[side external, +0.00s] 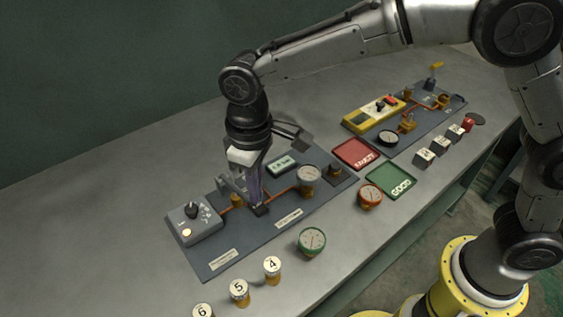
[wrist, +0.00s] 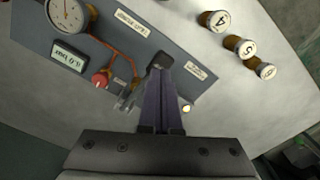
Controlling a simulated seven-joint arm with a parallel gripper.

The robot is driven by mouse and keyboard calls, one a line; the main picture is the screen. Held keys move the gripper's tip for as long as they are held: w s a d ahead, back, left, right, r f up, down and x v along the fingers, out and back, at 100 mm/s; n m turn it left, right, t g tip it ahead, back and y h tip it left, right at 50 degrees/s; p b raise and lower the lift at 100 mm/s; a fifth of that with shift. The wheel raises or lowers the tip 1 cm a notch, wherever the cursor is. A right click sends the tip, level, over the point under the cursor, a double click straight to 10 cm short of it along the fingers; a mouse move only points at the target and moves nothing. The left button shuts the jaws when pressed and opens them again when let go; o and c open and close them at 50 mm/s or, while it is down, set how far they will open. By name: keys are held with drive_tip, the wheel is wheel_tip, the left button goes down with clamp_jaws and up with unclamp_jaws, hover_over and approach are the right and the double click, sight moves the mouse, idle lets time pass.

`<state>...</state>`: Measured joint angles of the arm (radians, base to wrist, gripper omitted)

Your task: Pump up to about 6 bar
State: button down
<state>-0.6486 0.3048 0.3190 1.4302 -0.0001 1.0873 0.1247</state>
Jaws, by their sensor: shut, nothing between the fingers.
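My gripper (side external: 258,207) points down over the near dark panel (side external: 220,262), its fingers together and empty. In the wrist view its fingers (wrist: 161,66) end in a dark tip over the panel. I cannot tell whether the tip touches anything. Left of it in the side view is a grey control box (side external: 182,238) with a black knob (side external: 192,209) and a small lit button (side external: 186,232). A round gauge (side external: 308,175) and a small display (side external: 283,164) stand on the panel; the display also shows in the wrist view (wrist: 68,58). Its digits are too small to read surely.
A red knob (wrist: 100,78) sits beside the copper piping. Loose gauges, green-rimmed (side external: 312,241) and red (side external: 370,195), lie in front. Numbered cylinders (side external: 239,291) line the front left. Red (side external: 357,153) and green (side external: 391,180) trays and a second panel (side external: 432,113) lie right.

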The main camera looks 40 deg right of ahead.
idle(0.4)
drive_tip(key=shift+r, duration=2.5)
